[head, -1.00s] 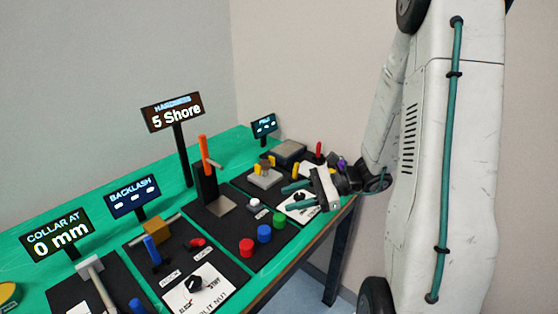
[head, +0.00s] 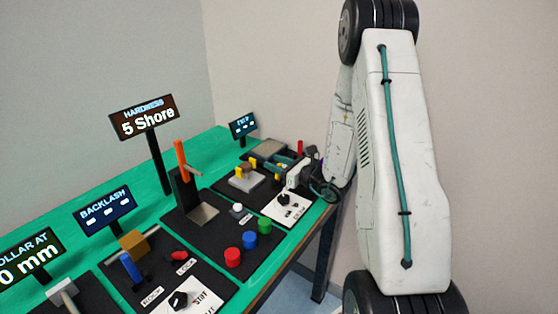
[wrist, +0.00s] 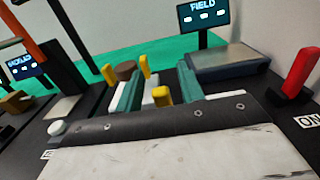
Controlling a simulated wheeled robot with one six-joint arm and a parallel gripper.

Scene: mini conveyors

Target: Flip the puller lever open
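In the head view my gripper (head: 273,165) is at the far right end of the bench, its teal fingers pointing left. In the wrist view the gripper (wrist: 155,82) is open, with a gap between its fingers. A short yellow upright (wrist: 162,96) shows in that gap; I cannot tell whether a finger touches it.
A red lever (wrist: 300,72) stands at the right beside an ON label. A blue-grey block (wrist: 228,62) lies behind the gripper, below the FIELD display (wrist: 203,17). Red, blue and green buttons (head: 249,240) and an orange-armed stand (head: 183,175) are nearer.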

